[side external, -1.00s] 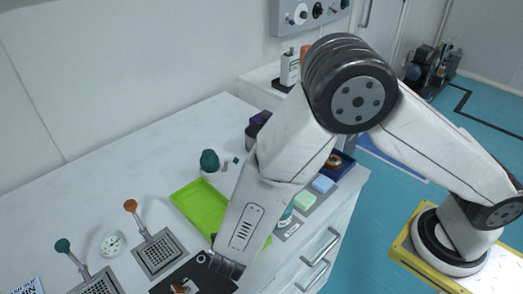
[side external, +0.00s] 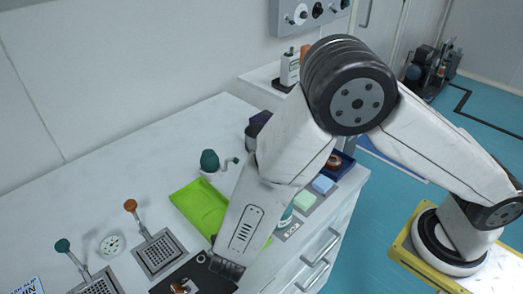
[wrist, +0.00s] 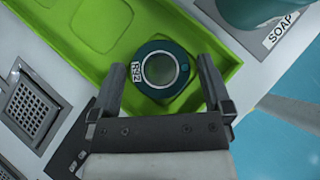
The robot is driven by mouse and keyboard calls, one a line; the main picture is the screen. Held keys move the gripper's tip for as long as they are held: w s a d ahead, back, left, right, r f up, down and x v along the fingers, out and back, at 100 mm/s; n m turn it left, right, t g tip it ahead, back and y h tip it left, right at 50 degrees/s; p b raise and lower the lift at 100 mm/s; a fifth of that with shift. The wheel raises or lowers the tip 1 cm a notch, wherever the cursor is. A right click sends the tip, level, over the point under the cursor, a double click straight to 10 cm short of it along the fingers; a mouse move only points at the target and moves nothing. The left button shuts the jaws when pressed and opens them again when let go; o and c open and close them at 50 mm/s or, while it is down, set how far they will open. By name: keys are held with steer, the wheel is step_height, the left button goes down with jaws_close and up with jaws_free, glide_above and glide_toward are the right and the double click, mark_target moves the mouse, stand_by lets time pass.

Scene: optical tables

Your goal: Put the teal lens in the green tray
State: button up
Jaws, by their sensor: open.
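The teal lens (wrist: 160,69), a dark teal ring with a clear centre and a small white label, shows in the wrist view over a rounded recess at one end of the green tray (wrist: 66,45). It looks to be resting in that recess. My gripper (wrist: 163,74) is open, with one finger on each side of the lens and a visible gap to it on both sides. In the side external view the tray (side external: 196,205) is partly covered by my arm, and the lens and my fingertips are hidden.
A teal soap container (wrist: 248,8) stands beside the tray. A metal drain grid (side external: 160,254) with an orange-knobbed handle and a dark panel (side external: 185,278) lie near the tray. A green-topped object (side external: 209,161) stands behind it. The counter's back left is clear.

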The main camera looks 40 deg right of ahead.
steer(key=v, duration=1.2)
steer(key=shift+d, duration=0.1)
steer(key=d+r+m+g+y, duration=0.2)
steer(key=d+m+y, duration=0.1)
steer(key=d+m, duration=1)
steer(key=d+r+m+g+y, duration=0.1)
steer(key=d+r+m+y, duration=0.2)
steer(key=d+m, duration=1)
steer(key=shift+s+d+r+m+g, duration=0.25)
steer(key=shift+s+d+m+g, duration=0.15)
steer(key=shift+m, duration=0.1)
